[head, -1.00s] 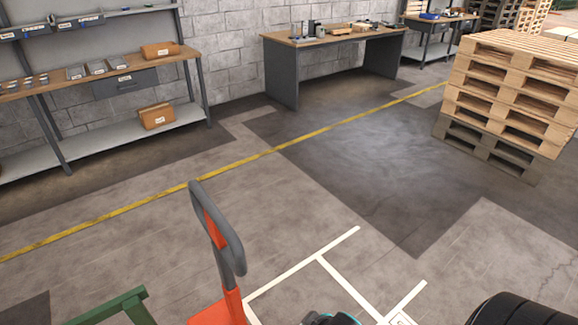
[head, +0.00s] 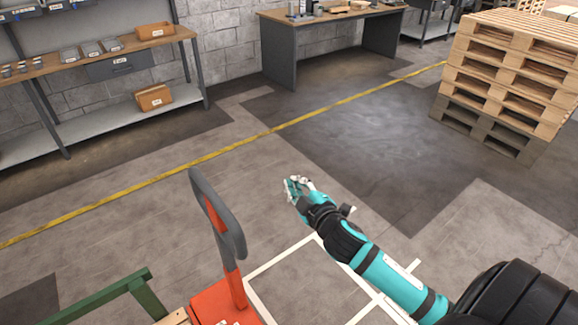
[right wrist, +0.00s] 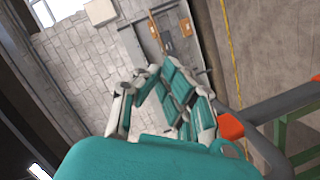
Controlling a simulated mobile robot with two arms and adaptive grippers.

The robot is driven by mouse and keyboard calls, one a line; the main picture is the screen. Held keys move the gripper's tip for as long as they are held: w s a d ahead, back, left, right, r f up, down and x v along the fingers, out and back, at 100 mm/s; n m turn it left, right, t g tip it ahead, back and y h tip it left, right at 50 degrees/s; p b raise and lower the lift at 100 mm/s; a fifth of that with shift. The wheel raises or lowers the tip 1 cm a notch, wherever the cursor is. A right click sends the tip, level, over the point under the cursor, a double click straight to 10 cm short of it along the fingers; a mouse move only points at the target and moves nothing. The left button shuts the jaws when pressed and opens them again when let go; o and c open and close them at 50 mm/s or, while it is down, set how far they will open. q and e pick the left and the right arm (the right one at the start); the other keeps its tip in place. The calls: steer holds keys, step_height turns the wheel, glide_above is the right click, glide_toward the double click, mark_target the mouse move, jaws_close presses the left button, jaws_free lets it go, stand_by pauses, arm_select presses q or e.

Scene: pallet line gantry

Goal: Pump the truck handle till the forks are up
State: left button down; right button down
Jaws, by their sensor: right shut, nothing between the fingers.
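The truck handle, a grey loop (head: 216,212) on an orange shaft (head: 233,287), stands upright, slightly tilted, at the bottom centre of the head view. The orange truck body (head: 222,303) shows below it; the forks are not in view. My right gripper (head: 296,185) is shut and empty, in the air to the right of the handle loop and apart from it. In the right wrist view the gripper fingers (right wrist: 150,88) show, with the grey handle (right wrist: 285,104) and its orange part to the right of them. My left gripper is not in view.
A green rail (head: 105,295) stands left of the truck. A shelf bench (head: 90,72) and a desk (head: 330,18) line the wall. Stacked pallets (head: 510,75) stand at the right.

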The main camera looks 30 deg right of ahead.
steer(key=w+d+f+p, duration=0.1)
steer(key=w+d, duration=0.1)
steer(key=w, duration=0.3)
steer(key=w+d+f+p, duration=0.1)
steer(key=w+d+f, duration=0.1)
steer(key=w, duration=0.3)
steer(key=shift+w+d+f, duration=0.15)
steer(key=shift+d+f, duration=0.1)
steer(key=shift+p, duration=0.3)
stand_by(1.1)
